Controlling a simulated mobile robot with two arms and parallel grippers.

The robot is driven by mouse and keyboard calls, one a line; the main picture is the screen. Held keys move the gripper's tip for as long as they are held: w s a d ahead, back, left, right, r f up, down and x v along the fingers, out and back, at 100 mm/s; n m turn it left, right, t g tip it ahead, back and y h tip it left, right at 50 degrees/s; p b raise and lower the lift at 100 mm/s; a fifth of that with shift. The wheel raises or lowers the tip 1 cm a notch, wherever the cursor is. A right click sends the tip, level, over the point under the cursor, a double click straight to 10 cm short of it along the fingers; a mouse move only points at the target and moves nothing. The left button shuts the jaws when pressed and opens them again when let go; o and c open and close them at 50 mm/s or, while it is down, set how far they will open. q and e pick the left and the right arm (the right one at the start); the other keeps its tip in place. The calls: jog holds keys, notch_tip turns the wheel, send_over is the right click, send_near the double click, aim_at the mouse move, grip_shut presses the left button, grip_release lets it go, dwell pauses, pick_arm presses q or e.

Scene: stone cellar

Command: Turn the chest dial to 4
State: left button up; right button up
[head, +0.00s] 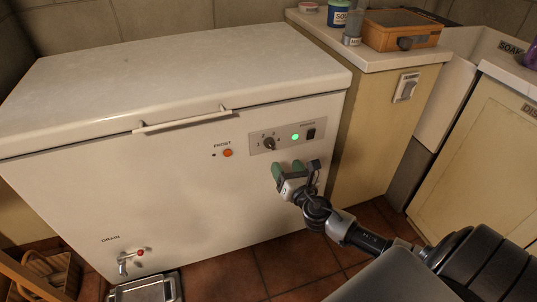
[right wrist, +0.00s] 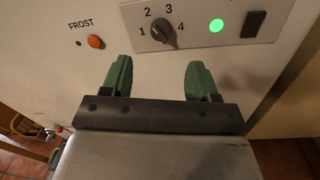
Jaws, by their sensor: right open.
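The white chest freezer (head: 130,130) stands against the wall with its lid shut. Its dial (head: 269,144) is a dark round knob on a grey panel at the upper right of the front. In the right wrist view the dial (right wrist: 163,32) has the numbers 1, 2, 3 and 4 around it; its exact setting is hard to read. My right gripper (head: 292,168) is just below the panel. Its green fingers (right wrist: 158,78) are open and empty, spread to either side below the dial, apart from it. My left gripper is not in view.
A green light (head: 295,137) and a dark switch (head: 311,134) sit right of the dial. An orange FROST button (head: 227,153) is to its left. A drain tap (head: 124,261) and metal tray (head: 146,289) are low left. A counter (head: 372,54) adjoins the right side.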

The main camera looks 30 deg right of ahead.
aim_at(272, 146)
jog(key=w, duration=0.3)
jog(key=w+d, duration=0.1)
jog(key=w, duration=0.2)
jog(key=w+b, duration=0.1)
jog(key=w, duration=0.2)
jog(key=shift+w+d+f, duration=0.1)
jog(key=shift+d+f, duration=0.05)
jog(key=shift+d, duration=0.2)
jog(key=shift+w+d, duration=0.1)
jog(key=shift+w, duration=0.45)
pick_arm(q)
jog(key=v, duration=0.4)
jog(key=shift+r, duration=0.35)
pick_arm(e)
jog(key=c, duration=0.9)
